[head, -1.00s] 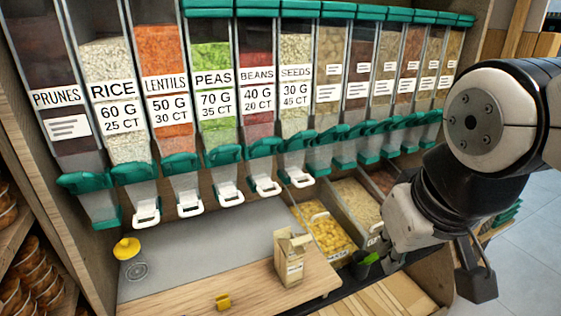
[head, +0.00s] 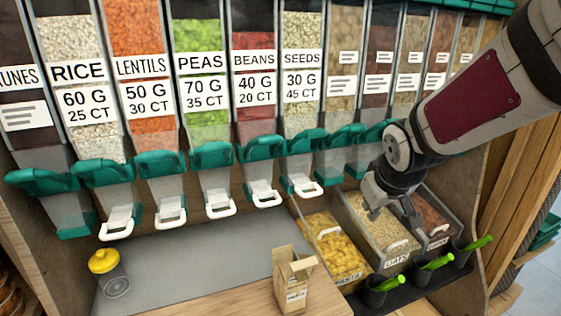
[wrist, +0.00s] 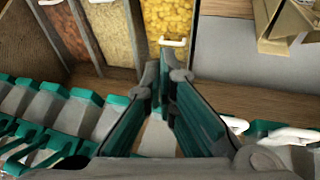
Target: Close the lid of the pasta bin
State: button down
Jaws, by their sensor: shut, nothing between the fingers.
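The pasta bin (head: 333,258) is the leftmost of three bins below the dispensers, full of yellow pasta. Its white handle (head: 328,232) sits farther back than the handles on the neighbouring bins. The lid is clear or hidden, so its exact angle is hard to tell. In the wrist view, the pasta bin (wrist: 170,18) is at the top, with its handle (wrist: 172,43) just beyond the fingertips. My gripper (head: 392,214) is above the oats bin, right of the pasta bin, shut and empty. Its fingers (wrist: 164,78) also show in the wrist view.
The oats bin (head: 375,220) and a third bin (head: 425,208) stand to the right. Green scoops (head: 437,262) stand in front. A paper bag (head: 292,275) and a yellow-topped jar (head: 105,262) stand on the counter. Dispenser spouts (head: 262,149) overhang behind.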

jog(key=w+f+t+y+b, duration=0.35)
jog(key=w+f+b, duration=0.25)
jog(key=w+f, duration=0.95)
jog(key=b, duration=0.3)
send_over(329, 236)
jog(key=w+a, duration=0.1)
jog(key=w, duration=0.2)
jog(key=shift+n+y, duration=0.3)
jog(key=shift+y, duration=0.15)
notch_tip(329, 236, down, 4)
jog(key=shift+f, duration=0.1)
jog(key=shift+s+d+f, duration=0.2)
jog(key=shift+s+f, duration=0.25)
jog(key=shift+s, duration=0.05)
jog(key=shift+s+d+f, duration=0.15)
jog(key=shift+s+f, duration=0.25)
jog(key=shift+s, duration=0.1)
jog(key=shift+s+d+f, duration=0.15)
jog(key=shift+s+f, duration=0.1)
jog(key=shift+s, duration=0.2)
